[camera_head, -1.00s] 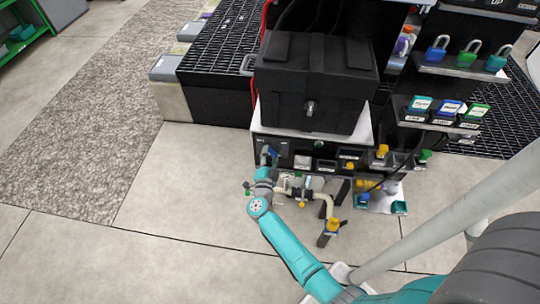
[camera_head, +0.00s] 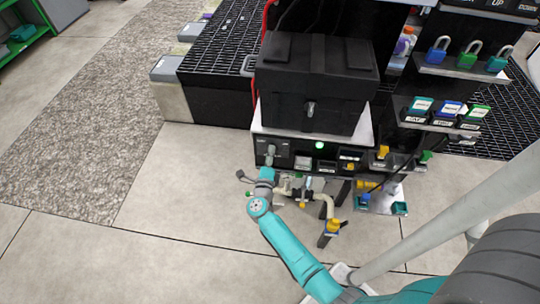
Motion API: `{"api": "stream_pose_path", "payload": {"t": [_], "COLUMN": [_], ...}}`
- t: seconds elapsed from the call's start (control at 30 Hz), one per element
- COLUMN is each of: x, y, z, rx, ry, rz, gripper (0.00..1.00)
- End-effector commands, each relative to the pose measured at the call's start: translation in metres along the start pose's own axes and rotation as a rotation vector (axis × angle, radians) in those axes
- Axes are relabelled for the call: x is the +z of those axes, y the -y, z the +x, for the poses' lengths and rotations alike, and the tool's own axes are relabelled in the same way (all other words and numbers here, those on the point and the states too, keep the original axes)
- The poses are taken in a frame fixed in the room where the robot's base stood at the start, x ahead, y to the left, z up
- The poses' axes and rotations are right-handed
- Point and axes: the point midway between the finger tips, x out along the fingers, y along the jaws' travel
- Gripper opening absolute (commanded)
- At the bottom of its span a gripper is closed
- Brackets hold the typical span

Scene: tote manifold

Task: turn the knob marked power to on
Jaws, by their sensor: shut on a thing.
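My gripper (camera_head: 269,154) is at the left part of the black control panel (camera_head: 290,150), under the black tote. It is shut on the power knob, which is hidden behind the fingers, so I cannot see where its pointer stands. A small round lamp (camera_head: 320,145) on the panel, to the right of my gripper, is lit bright green. The panel's labels are too small to read.
A black lidded tote (camera_head: 315,95) stands on a pale shelf above the panel. Pipes and valves (camera_head: 310,193) sit just below and right of my wrist. Padlocks (camera_head: 467,55) and tags stand on shelves at right. The floor at left is clear.

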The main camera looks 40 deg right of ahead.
Motion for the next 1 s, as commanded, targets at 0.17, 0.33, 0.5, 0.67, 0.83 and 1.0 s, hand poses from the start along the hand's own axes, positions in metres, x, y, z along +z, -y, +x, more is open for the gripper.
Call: {"api": "stream_pose_path", "payload": {"t": [0.17, 0.33, 0.5, 0.67, 0.83, 1.0], "x": [-0.0009, -0.0012, -0.0015, -0.0018, -0.0021, -0.0022], "y": [-0.0002, 0.0007, 0.0014, 0.0018, 0.002, 0.002], "z": [-0.0006, -0.0006, -0.0006, -0.0006, -0.0007, -0.0007], "rx": [0.002, 0.002, 0.002, 0.002, 0.002, 0.002], "ry": [0.0, -0.001, -0.001, -0.001, -0.001, -0.001], "rz": [0.164, 0.314, 0.44, 0.528, 0.589, 0.618], "gripper": [0.13, 0.13, 0.13, 0.13, 0.13, 0.13]}}
